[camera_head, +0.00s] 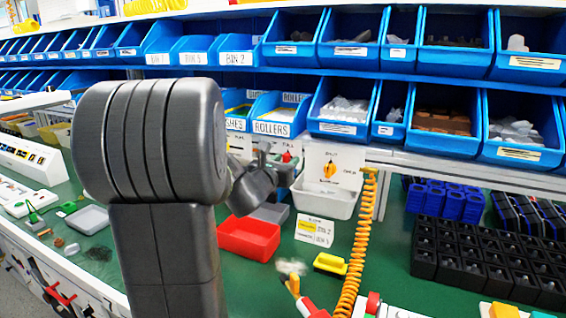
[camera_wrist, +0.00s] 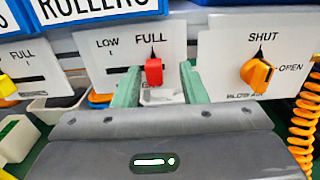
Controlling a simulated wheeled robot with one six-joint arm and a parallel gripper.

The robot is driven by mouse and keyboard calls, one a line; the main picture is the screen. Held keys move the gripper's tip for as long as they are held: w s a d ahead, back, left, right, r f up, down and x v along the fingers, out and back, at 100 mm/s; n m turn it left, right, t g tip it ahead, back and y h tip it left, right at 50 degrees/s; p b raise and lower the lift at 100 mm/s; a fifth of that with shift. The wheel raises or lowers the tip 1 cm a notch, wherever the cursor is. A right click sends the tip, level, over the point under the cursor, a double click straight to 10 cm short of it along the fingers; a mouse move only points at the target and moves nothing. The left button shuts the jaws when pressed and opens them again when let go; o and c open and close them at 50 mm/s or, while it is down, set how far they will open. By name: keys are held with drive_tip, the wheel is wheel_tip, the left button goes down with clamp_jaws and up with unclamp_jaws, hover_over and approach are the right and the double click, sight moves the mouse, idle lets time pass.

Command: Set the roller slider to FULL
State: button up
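The slider's red knob (camera_wrist: 153,72) shows in the wrist view on a white panel (camera_wrist: 115,52) marked LOW and FULL. It sits below the word FULL, with a black pointer above it; a dark horizontal track shows to its left. My gripper (camera_wrist: 160,75) is open, its green fingers on either side of the knob. The left finger is close to the knob, and a wider gap shows on the right. Contact cannot be told. The fingers and body hide the panel's lower part. In the head view my gripper (camera_head: 257,182) is dark and partly hidden by my arm.
An orange rotary knob (camera_wrist: 257,74) marked SHUT and OPEN is on the right panel. Another FULL panel (camera_wrist: 28,66) is at left. A ROLLERS bin (camera_head: 280,115) is above. A red tray (camera_head: 249,238) and coiled orange hose (camera_head: 357,245) are nearby.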

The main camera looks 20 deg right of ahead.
drive_tip(key=shift+s+a, duration=0.25)
drive_tip(key=shift+a, duration=0.2)
drive_tip(key=b+v, duration=0.1)
drive_tip(key=v, duration=1.1)
drive_tip(key=shift+s+a, duration=0.3)
drive_tip(key=p+x, duration=0.1)
drive_tip(key=x, duration=1.3)
drive_tip(key=shift+a, duration=0.1)
